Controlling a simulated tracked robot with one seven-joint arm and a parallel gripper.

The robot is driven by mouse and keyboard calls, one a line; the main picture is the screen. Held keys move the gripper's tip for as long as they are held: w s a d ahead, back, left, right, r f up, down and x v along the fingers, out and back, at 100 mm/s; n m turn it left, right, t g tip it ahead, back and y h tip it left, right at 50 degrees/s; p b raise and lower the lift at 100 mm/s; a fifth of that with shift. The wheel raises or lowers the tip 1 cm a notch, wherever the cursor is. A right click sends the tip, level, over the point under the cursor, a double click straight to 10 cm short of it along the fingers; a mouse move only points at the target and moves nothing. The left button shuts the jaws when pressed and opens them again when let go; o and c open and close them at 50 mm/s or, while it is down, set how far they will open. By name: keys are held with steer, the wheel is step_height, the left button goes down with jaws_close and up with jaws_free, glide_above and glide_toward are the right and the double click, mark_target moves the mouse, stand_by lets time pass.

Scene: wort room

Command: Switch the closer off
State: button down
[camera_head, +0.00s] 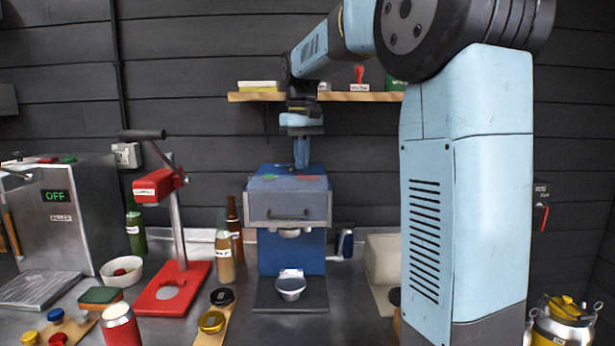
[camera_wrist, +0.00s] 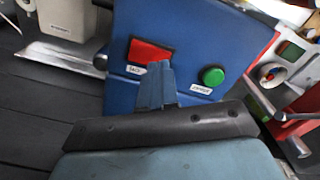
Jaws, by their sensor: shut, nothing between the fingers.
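A blue machine (camera_head: 290,250) stands on the counter in the middle of the head view, with a grey front drawer and a small metal cup below. Its blue top also fills the middle of the wrist view (camera_wrist: 190,30). On that top are a square red button (camera_wrist: 150,52) and a round green button (camera_wrist: 212,76), each with a small white label too blurred to read surely. My gripper (camera_head: 301,166) points down, shut and empty, at the machine's top. In the wrist view its fingertips (camera_wrist: 157,68) overlap the red button's lower right edge; contact cannot be told.
A red lever press (camera_head: 170,280) stands to the left, with bottles (camera_head: 225,258) between it and the machine. A steel box (camera_head: 70,215) with an "OFF" display is farther left. A wooden shelf (camera_head: 330,97) with small items is behind my arm. A beige block (camera_head: 383,262) stands right.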

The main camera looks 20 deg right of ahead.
steer(key=shift+f, duration=0.9)
stand_by(0.6)
steer(key=shift+r, duration=3.5)
steer(key=shift+s, duration=0.35)
steer(key=s+f+t, duration=0.2)
steer(key=s+f, duration=0.3)
steer(key=s, duration=0.4)
steer(key=s+f+m+t, duration=0.1)
steer(key=s+f, duration=0.5)
steer(key=s, duration=0.3)
steer(key=s+f+m+t, duration=0.1)
steer(key=s+f+t, duration=0.1)
steer(key=s+f, duration=0.3)
steer(key=s, duration=0.4)
steer(key=shift+s+f+t, duration=0.2)
steer(key=shift+s+t, duration=0.1)
